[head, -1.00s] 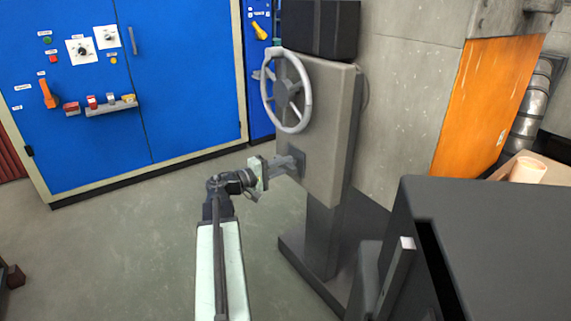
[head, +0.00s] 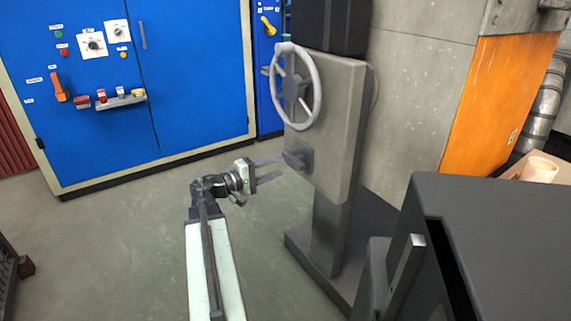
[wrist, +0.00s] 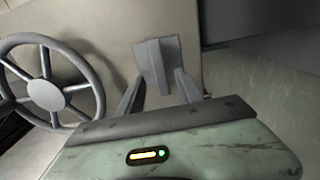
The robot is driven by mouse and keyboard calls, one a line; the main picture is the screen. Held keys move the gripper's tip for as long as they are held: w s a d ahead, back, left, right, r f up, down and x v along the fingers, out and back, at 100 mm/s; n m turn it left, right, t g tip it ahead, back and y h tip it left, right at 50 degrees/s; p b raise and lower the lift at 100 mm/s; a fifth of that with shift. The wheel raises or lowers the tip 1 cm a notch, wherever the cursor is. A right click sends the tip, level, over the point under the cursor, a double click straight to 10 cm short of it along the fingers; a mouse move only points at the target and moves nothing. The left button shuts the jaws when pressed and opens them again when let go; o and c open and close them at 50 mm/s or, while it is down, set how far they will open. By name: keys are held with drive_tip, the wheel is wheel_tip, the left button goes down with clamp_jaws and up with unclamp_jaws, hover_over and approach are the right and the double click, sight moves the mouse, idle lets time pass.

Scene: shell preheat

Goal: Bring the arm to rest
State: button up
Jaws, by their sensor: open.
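My gripper (head: 283,166) is open, its two fingers pointing right toward the grey pedestal box (head: 337,130). A small grey lever or handle (head: 296,160) sticks out of a dark plate on that box. The fingertips are close to the handle and nothing is held between them. In the wrist view the handle (wrist: 156,62) shows just beyond my open fingers (wrist: 160,76). Whether a fingertip still touches it I cannot tell. My arm stretches forward from the bottom of the head view.
A spoked handwheel (head: 297,86) sits on the box above the handle and shows left in the wrist view (wrist: 46,93). A blue cabinet (head: 190,80) stands behind. A dark cabinet (head: 500,230) is close on the right. Floor (head: 120,240) left of my arm is clear.

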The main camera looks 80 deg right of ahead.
drive_tip(key=shift+w+a, duration=0.25)
idle(0.3)
